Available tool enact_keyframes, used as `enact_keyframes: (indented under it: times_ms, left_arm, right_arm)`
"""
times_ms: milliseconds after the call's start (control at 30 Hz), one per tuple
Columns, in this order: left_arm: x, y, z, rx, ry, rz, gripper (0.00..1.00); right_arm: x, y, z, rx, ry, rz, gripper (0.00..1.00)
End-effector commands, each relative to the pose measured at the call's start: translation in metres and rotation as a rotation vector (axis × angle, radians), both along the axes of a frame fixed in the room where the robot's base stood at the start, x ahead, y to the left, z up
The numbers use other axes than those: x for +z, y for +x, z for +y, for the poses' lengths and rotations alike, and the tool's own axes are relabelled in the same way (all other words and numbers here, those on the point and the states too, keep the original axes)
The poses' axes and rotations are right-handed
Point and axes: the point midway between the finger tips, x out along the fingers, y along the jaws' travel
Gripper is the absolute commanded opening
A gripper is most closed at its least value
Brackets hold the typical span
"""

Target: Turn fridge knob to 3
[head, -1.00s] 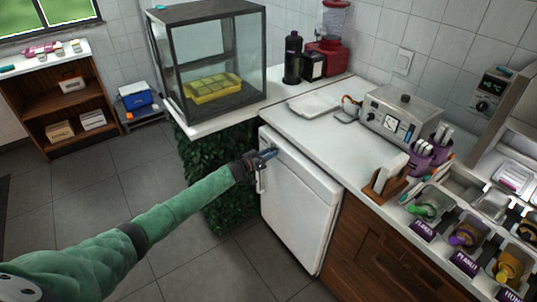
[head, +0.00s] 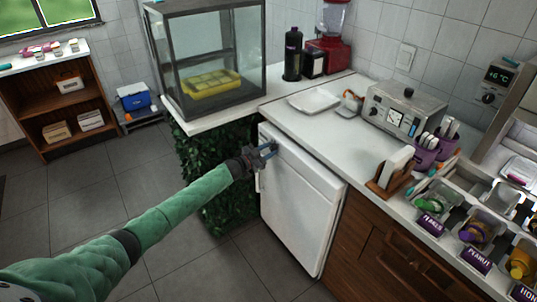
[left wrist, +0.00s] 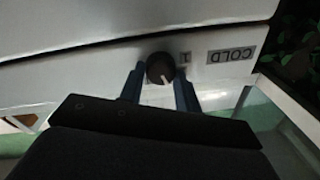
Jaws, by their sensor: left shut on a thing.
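The white fridge (head: 302,205) stands under the counter in the head view. My left gripper (head: 268,152) is at the upper left of its front. In the left wrist view, a round dark knob (left wrist: 160,68) with a light pointer line sits between the two blue fingers of my left gripper (left wrist: 160,80), which is shut on it. The pointer slants down and slightly right in that picture. A small "1" label (left wrist: 185,58) and an upside-down "COLD" label (left wrist: 232,54) are right of the knob. No "3" mark is visible. My right gripper is not in view.
A glass display case (head: 210,55) stands above a leafy panel (head: 215,170) left of the fridge. A white tray (head: 314,100) and a metal appliance (head: 402,112) are on the counter. A wall display (head: 497,76) reads about +6 °C. The floor in front is clear.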

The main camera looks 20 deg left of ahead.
Motion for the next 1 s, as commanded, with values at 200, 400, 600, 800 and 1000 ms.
enact_keyframes:
  times_ms: [200, 400, 600, 800, 1000]
  left_arm:
    - [-0.001, 0.000, 0.001, 0.001, 0.064, -0.050, 0.10]
    - [-0.001, 0.000, 0.000, 0.001, 0.101, -0.079, 0.10]
    - [0.000, 0.000, 0.000, 0.001, 0.115, -0.089, 0.10]
    - [0.000, 0.000, 0.000, 0.001, 0.115, -0.090, 0.10]
    - [0.000, 0.000, 0.000, 0.001, 0.115, -0.090, 0.48]
  right_arm:
    - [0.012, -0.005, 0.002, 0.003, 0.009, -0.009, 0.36]
    - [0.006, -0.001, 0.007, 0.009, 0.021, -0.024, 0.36]
    - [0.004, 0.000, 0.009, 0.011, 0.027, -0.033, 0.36]
    - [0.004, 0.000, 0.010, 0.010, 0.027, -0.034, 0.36]
    - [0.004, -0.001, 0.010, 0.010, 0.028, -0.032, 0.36]
